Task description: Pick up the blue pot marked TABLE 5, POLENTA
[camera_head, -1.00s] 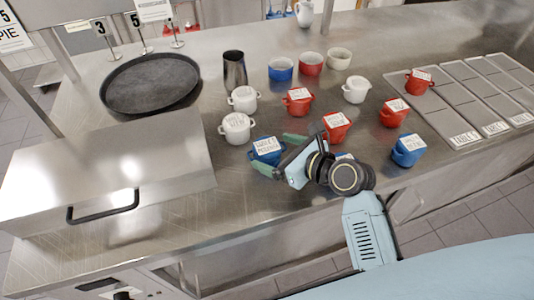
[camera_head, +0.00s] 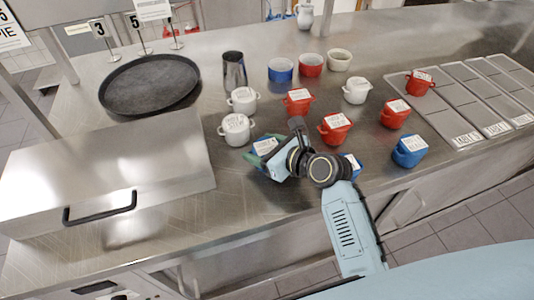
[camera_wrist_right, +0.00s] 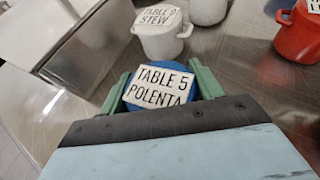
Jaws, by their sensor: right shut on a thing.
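The blue pot marked TABLE 5, POLENTA (camera_wrist_right: 158,86) sits between the green fingers of my right gripper (camera_wrist_right: 162,88) in the right wrist view, its label facing up. The gripper is shut on it. In the head view the same pot (camera_head: 265,146) is partly hidden behind my right gripper (camera_head: 270,157), on the steel counter (camera_head: 240,200) or very close above it; I cannot tell which. My left gripper is not in view.
White pots (camera_head: 236,129) stand just behind the held pot. A red pot (camera_head: 335,127), another blue pot (camera_head: 409,150) and a partly hidden blue pot (camera_head: 352,165) stand to the right. A steel box with a handle (camera_head: 100,165) is at left. A round black tray (camera_head: 150,84) lies behind it.

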